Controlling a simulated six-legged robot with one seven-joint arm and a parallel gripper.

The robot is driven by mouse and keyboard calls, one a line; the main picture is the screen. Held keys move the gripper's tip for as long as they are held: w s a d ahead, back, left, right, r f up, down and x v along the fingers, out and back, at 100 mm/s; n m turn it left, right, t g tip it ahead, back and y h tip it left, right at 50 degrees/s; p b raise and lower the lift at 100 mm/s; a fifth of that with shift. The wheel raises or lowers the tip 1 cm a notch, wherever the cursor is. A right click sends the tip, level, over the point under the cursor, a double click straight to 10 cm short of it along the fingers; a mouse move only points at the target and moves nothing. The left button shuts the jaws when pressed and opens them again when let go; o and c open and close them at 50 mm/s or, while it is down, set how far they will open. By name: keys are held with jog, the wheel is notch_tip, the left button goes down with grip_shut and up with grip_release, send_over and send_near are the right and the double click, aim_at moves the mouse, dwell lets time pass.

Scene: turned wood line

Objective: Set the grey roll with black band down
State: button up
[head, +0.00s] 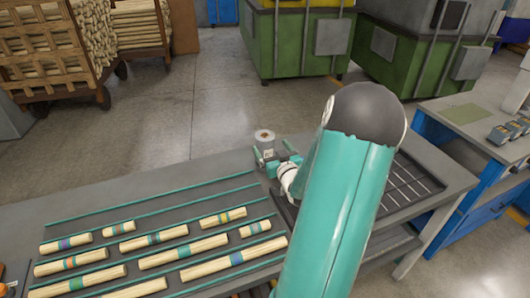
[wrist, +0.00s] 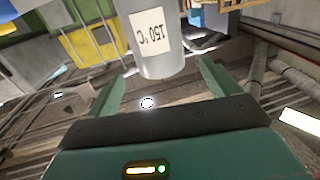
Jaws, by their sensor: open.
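A grey cylinder (head: 264,141) stands upright near the far edge of the grey worktop, just beyond my gripper (head: 279,162). In the wrist view the grey cylinder (wrist: 160,45) carries a white label reading "150 °C"; I see no black band on it. The fingers of my gripper (wrist: 161,85) are spread apart. The cylinder's end shows between and beyond the fingertips, with gaps to both sides. Nothing is held. I cannot make out a grey roll with a black band elsewhere.
Several pale wooden rolls with coloured bands (head: 183,252) lie in rows between teal rails at left. A dark tray with dividing lines (head: 410,184) lies right of my arm. Green bins (head: 300,45) and a wood-laden cart (head: 45,50) stand beyond, across clear floor.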

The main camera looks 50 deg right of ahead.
aim_at(265, 139)
jog(key=x, duration=0.6)
jog(key=shift+w+d+f, duration=0.1)
jog(key=shift+w, duration=0.15)
jog(key=c, duration=1.6)
